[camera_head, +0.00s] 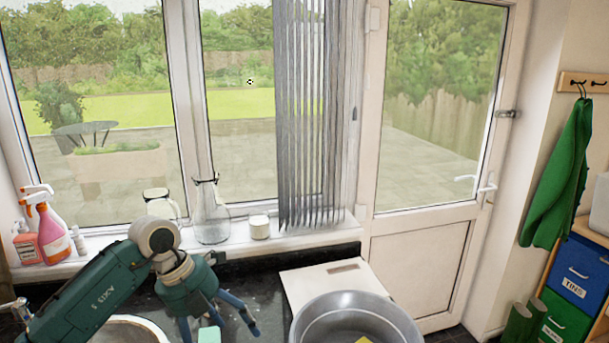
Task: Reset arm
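My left arm comes in from the left over the dark counter (265,285). My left gripper (221,328) points down, with its two blue fingers spread apart. A small pale green block (209,335) shows between and below the fingers, cut by the lower edge. I cannot tell whether the gripper touches it, but the fingers are not closed on it. My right arm and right gripper are not in view.
A metal bowl (330,310) with something yellow inside stands right of the gripper, before a pale board (305,283). Spray bottles (50,235), a glass flask (210,215) and a white cup (260,227) line the windowsill. A round-rimmed vessel (150,326) is partly behind my arm.

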